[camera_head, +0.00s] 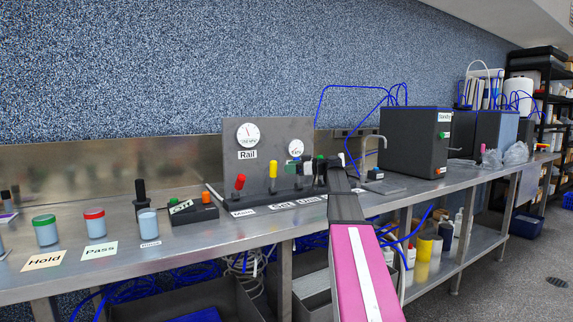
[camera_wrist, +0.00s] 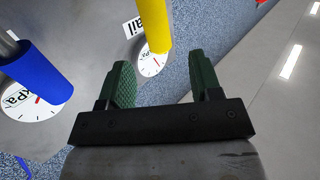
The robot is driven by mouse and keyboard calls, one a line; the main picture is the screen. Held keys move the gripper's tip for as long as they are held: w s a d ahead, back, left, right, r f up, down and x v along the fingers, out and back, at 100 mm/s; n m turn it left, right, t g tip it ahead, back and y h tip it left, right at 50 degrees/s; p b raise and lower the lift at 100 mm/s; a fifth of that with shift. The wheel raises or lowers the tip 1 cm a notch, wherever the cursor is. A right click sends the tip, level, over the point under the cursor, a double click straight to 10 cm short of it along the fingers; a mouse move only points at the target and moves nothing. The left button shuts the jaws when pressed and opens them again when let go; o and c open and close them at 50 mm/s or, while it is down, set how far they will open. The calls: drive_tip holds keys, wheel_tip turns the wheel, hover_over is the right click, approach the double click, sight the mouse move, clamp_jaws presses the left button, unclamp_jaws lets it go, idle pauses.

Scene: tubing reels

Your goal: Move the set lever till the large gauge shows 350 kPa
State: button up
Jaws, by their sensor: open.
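The large round gauge (camera_head: 248,134) is on a grey panel above a "Rail" label; its needle points up and slightly left, and its figures are too small to read. It also shows upside down in the wrist view (camera_wrist: 152,66). A red lever (camera_head: 240,181) and a yellow lever (camera_head: 273,170) stand before the panel, with small labels in front that I cannot read surely. The yellow lever (camera_wrist: 154,22) and a blue lever (camera_wrist: 36,72) show in the wrist view. My gripper (camera_wrist: 160,60) is open and empty, with the yellow lever beyond its fingertips, apart from them.
A smaller gauge (camera_head: 295,148) is right of the large one. Cups and a black block with buttons (camera_head: 194,211) stand on the steel bench to the left. A dark box (camera_head: 414,140) with blue tubing stands to the right, near a tap.

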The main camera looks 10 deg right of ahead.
hover_over(273, 178)
drive_tip(key=x, duration=0.2)
drive_tip(key=shift+w+d+r+y, duration=0.1)
drive_tip(key=shift+d+y, duration=0.15)
drive_tip(key=shift+y, duration=0.05)
idle(0.4)
